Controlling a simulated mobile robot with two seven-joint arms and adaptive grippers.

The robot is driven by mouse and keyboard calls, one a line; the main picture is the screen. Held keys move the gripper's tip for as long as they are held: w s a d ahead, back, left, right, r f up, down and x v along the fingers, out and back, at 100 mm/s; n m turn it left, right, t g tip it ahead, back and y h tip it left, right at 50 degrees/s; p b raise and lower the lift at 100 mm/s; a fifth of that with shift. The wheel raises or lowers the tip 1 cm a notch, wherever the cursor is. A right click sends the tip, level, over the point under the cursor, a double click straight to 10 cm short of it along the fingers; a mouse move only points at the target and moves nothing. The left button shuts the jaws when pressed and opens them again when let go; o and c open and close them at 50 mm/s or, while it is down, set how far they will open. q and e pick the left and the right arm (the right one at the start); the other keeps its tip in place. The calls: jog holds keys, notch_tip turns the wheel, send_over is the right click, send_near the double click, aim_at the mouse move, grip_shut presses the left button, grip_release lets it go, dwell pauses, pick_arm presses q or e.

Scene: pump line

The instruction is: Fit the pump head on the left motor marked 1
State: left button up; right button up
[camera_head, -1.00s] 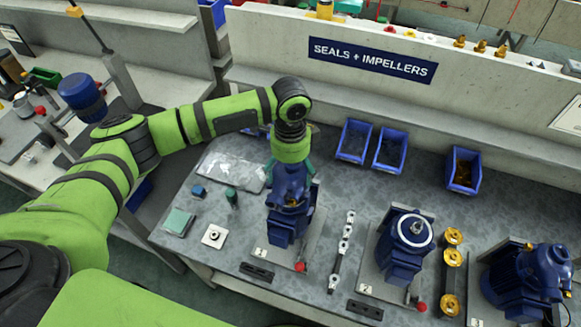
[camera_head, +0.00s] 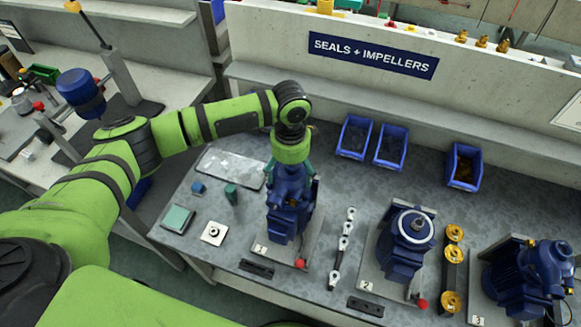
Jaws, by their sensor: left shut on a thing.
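A blue pump head (camera_head: 290,186) is at the top of this motor, directly under my left gripper (camera_head: 291,168). The gripper's teal fingers are shut on the pump head from above. The two blue parts overlap in the head view, so I cannot tell whether the head is fully seated. My right gripper is not in view.
The middle motor (camera_head: 404,243) shows a bare round top face. The right motor (camera_head: 527,279) carries a head. Blue bins (camera_head: 391,149) stand along the back wall. A steel strip (camera_head: 342,250), brass parts (camera_head: 453,257) and a white square part (camera_head: 214,233) lie on the bench.

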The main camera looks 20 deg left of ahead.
pick_arm(q)
jog(key=shift+s+f+b, duration=0.1)
jog(key=shift+f+b, duration=0.35)
jog(key=shift+f, duration=0.75)
jog(key=o, duration=1.1)
notch_tip(320, 180, up, 3)
jog(key=p, duration=0.2)
jog(key=shift+f+p, duration=0.2)
jog(key=shift+p, duration=0.1)
jog(key=shift+r, duration=3.3)
